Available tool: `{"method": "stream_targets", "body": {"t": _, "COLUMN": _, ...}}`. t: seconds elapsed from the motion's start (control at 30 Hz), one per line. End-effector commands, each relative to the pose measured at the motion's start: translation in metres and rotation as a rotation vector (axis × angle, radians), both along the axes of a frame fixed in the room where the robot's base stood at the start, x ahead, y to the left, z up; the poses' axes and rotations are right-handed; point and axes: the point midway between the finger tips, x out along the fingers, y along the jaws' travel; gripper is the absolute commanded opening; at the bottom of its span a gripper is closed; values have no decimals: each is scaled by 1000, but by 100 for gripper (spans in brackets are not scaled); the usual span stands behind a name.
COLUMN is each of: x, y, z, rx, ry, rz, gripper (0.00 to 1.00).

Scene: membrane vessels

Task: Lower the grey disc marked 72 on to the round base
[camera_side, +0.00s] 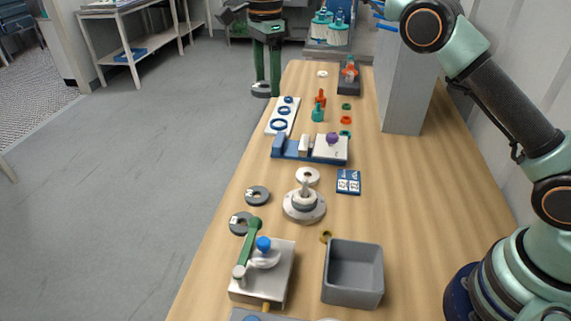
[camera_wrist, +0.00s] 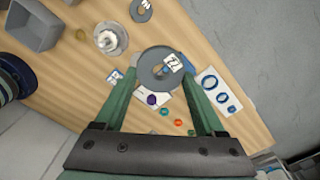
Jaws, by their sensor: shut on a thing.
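The grey disc marked 72 (camera_wrist: 150,77) is between my gripper's green fingers in the wrist view, its white label facing the camera. My gripper (camera_wrist: 160,85) covers part of the table.
A metal block with a green lever (camera_side: 254,240) and a grey bin (camera_side: 352,290) stand in front. A blue fixture (camera_side: 290,153) is behind; a grey column (camera_side: 405,90) stands right.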

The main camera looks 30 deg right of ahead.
Motion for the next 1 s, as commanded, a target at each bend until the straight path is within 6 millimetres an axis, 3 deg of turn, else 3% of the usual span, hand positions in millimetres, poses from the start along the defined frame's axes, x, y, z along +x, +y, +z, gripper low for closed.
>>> {"method": "stream_targets", "body": {"t": 0.23, "x": -14, "y": 3, "z": -12, "rx": 0, "ry": 1, "rz": 15, "gripper": 17}}
{"method": "stream_targets", "body": {"t": 0.47, "x": -40, "y": 4, "z": -31, "rx": 0, "ry": -1, "rz": 32, "gripper": 17}}
{"method": "stream_targets", "body": {"t": 1.0, "x": -125, "y": -5, "z": -82, "rx": 1, "ry": -2, "rz": 70, "gripper": 17}}
